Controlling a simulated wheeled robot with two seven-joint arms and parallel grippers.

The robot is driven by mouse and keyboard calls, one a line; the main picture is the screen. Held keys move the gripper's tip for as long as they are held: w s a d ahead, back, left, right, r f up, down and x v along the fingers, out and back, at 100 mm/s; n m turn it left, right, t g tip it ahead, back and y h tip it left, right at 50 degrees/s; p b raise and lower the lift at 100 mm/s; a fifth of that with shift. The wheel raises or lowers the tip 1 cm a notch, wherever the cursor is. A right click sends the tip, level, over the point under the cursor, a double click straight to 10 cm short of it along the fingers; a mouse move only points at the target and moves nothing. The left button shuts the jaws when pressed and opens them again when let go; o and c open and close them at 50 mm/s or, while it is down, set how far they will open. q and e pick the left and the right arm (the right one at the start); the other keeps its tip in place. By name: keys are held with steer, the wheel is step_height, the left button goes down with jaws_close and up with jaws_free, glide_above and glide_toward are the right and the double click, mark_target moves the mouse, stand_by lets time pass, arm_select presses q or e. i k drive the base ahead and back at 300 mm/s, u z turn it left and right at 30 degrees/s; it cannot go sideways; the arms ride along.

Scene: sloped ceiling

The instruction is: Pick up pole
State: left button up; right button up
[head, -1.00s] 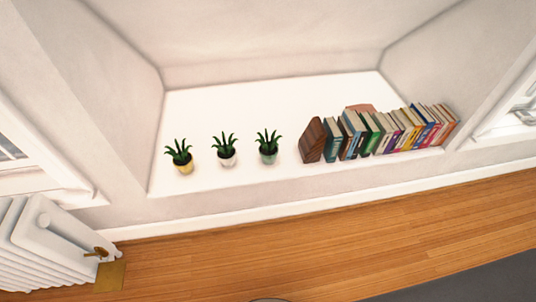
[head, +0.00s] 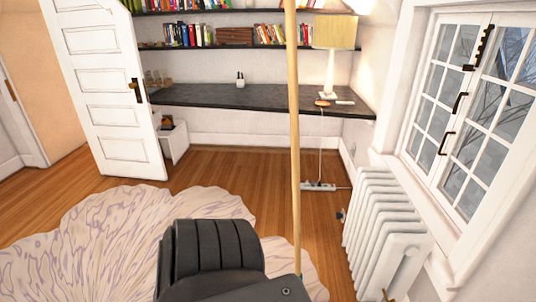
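A long, thin, light wooden pole (head: 294,130) stands nearly upright in the head view, a little right of the middle. Its top runs out of the upper edge. Its lower end meets or passes behind a dark part at the bottom of the picture, so I cannot see what it rests on or whether it is held. The dark part and the black ribbed shape beside it look like my own body. No fingertips of my left or right gripper show.
A dark desk (head: 240,97) with a lamp (head: 331,50) stands under bookshelves at the back. A white door (head: 105,90) is at left, a pale patterned rug (head: 100,245) covers the floor, and a white radiator (head: 385,225) stands under the window at right. Wooden floor (head: 235,165) lies clear between.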

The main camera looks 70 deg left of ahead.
mark_target(290, 29)
steer(key=u, duration=2.55)
steer(key=k, duration=1.35)
steer(key=u, duration=0.05)
steer(key=i, duration=0.5)
steer(key=z, duration=0.8)
steer(key=i, duration=1.15)
steer(key=u, duration=0.45)
